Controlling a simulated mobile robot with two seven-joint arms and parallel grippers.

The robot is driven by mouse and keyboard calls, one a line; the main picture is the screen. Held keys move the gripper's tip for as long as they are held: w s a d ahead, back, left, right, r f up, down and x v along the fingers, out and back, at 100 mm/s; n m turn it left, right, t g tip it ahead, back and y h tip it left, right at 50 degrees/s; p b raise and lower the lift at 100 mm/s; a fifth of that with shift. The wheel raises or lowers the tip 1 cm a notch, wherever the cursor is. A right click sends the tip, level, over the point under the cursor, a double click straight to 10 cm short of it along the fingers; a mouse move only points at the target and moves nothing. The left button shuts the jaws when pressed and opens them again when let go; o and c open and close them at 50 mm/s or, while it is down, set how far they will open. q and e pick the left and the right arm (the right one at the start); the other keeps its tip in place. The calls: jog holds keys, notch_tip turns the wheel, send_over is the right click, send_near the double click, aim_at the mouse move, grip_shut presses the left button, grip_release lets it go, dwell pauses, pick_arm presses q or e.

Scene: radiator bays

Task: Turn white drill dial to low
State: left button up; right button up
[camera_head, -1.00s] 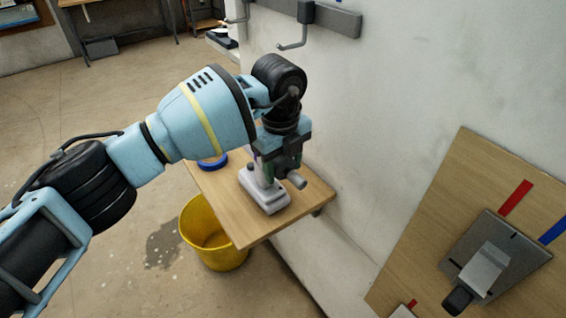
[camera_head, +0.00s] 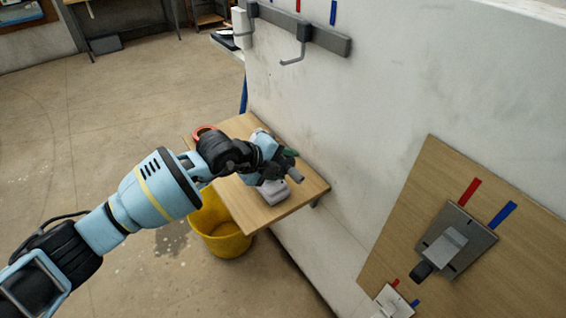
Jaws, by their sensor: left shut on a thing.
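The white drill stands on a small wooden wall shelf (camera_head: 284,210), with its pale base (camera_head: 273,192) showing below my left gripper. My left gripper (camera_head: 284,170) is over the upper part of the drill and shut on it. The gripper and wrist cover most of the drill's body. The drill's dial and its setting cannot be made out. My left arm comes in from the lower left. My right gripper is not in view.
A red ring-shaped thing (camera_head: 204,129) shows at the shelf's far left edge. A yellow bucket (camera_head: 222,238) stands on the floor below. A wall rail with hooks (camera_head: 303,37) hangs behind. A wooden panel with a grey lever plate (camera_head: 456,240) is at right.

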pick_arm(q)
jog(key=shift+f+t+h, duration=0.15)
jog(key=shift+t+h, duration=0.45)
jog(key=shift+h, duration=0.1)
jog(key=shift+f+t+h, duration=0.1)
jog(key=shift+t+h, duration=0.2)
jog(key=shift+h, duration=0.1)
jog(key=shift+a+f+t+h+b, duration=0.1)
jog(key=shift+t+h+b, duration=0.4)
jog(key=shift+h+b, duration=0.15)
jog(key=shift+t+h+b, duration=0.4)
jog(key=shift+h, duration=0.25)
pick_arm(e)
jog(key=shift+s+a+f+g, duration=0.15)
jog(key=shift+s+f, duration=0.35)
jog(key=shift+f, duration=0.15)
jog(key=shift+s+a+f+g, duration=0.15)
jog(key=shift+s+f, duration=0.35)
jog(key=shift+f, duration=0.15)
pick_arm(q)
jog(key=shift+r, duration=0.2)
jog(key=o, duration=1)
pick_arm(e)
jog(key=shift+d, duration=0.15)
